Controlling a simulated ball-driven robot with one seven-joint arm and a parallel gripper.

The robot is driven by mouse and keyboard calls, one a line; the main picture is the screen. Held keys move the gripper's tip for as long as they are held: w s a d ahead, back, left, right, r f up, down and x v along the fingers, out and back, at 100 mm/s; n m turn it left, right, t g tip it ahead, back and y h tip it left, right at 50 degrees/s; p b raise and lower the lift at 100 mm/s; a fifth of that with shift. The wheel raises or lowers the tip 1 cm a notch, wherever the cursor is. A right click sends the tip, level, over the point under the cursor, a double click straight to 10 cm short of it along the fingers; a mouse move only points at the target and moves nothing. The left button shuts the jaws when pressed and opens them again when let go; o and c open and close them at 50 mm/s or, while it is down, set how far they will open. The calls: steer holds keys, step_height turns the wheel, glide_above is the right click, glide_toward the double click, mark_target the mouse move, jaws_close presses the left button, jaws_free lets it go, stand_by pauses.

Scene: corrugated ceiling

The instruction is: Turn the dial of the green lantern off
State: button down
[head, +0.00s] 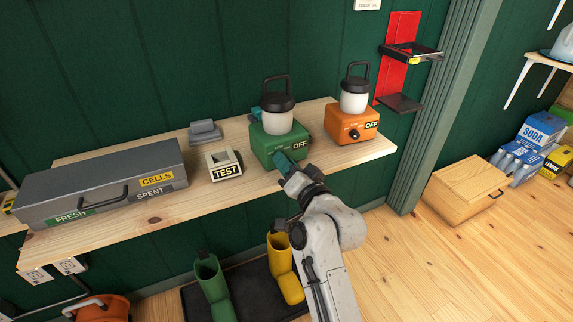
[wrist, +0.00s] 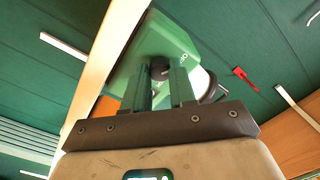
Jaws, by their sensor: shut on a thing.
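The green lantern (head: 262,145) stands upright on the wooden shelf, with a white globe, a black top and a handle. Its front carries an OFF label at the right. My gripper (head: 285,161) is at the lantern's front and hides its dial in the head view. In the wrist view the green lantern (wrist: 172,40) fills the upper middle, and the black dial (wrist: 160,69) sits between the fingertips. My gripper (wrist: 160,78) is shut on the dial there. I cannot read which way the dial points.
An orange lantern (head: 354,124) with an OFF label stands close on the right. A TEST box (head: 224,166) and a grey cells case (head: 60,190) are to the left on the shelf (head: 185,206). A red wall bracket (head: 397,48) hangs right. Boots (head: 286,270) stand below.

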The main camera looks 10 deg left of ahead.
steer(key=shift+f, duration=0.15)
steer(key=c, duration=0.9)
jaws_free()
steer(key=v, duration=1)
steer(key=shift+s+d, duration=0.2)
steer(key=shift+s, duration=0.1)
steer(key=s+d+f+n+g+h+p, duration=0.1)
steer(key=s+d+f+g+h+p, duration=0.45)
steer(key=s+d+f, duration=0.85)
steer(key=s+d+g+h, duration=0.1)
steer(key=s+d+g, duration=0.1)
steer(key=s+d, duration=0.3)
steer(key=s+d+g+h+p, duration=0.1)
steer(key=s+d, duration=0.4)
steer(key=s, duration=0.5)
steer(key=s+d+f+g+h+p, duration=0.1)
steer(key=s+d+g+h, duration=0.2)
steer(key=s+d+g, duration=0.2)
steer(key=shift+s+d+f+h, duration=0.1)
steer(key=shift+s+d+h, duration=0.1)
steer(key=shift+s, duration=0.5)
steer(key=shift+s+d+h, duration=0.1)
steer(key=shift+s+d, duration=0.05)
steer(key=shift+s, duration=0.5)
